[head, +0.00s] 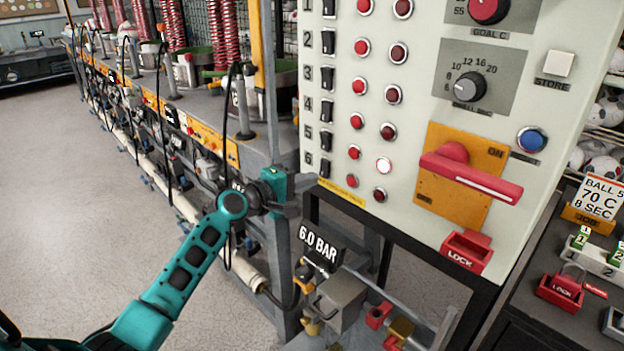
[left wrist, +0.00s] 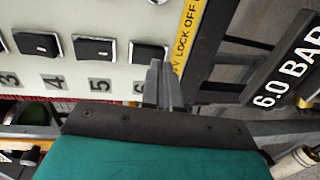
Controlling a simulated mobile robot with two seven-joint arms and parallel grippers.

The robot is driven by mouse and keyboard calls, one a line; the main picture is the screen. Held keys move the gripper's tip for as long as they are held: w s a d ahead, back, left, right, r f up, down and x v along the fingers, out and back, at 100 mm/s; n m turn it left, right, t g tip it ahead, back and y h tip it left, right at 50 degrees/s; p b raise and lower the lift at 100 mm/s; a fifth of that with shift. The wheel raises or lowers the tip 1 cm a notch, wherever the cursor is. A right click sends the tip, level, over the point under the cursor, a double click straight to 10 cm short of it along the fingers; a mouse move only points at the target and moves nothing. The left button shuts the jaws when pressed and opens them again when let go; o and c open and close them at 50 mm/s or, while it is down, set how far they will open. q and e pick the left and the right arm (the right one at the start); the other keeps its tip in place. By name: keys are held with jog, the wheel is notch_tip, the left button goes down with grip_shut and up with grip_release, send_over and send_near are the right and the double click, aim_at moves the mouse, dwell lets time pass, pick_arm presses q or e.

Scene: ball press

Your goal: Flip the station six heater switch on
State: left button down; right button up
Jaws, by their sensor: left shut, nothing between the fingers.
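The station six heater switch (head: 325,167) is a small black rocker, the lowest in a numbered column on the pale control panel (head: 430,215). In the left wrist view the switch (left wrist: 149,52) is partly covered by my fingertips. My left gripper (head: 306,186) is shut and empty, its tips just below and left of the switch in the head view. In the left wrist view the fingers (left wrist: 161,82) overlap the switch's lower right edge. I cannot tell whether they touch it, or which way the rocker is set. My right gripper is not in view.
Switch five (head: 326,140) sits just above. Beside the column are lamps, one bright white (head: 384,165). A large red handle (head: 470,175) projects from the panel. A 6.0 BAR sign (head: 320,245) and metal fittings lie below. Open floor is at left.

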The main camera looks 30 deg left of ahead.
pick_arm(q)
jog(key=shift+x, duration=0.9)
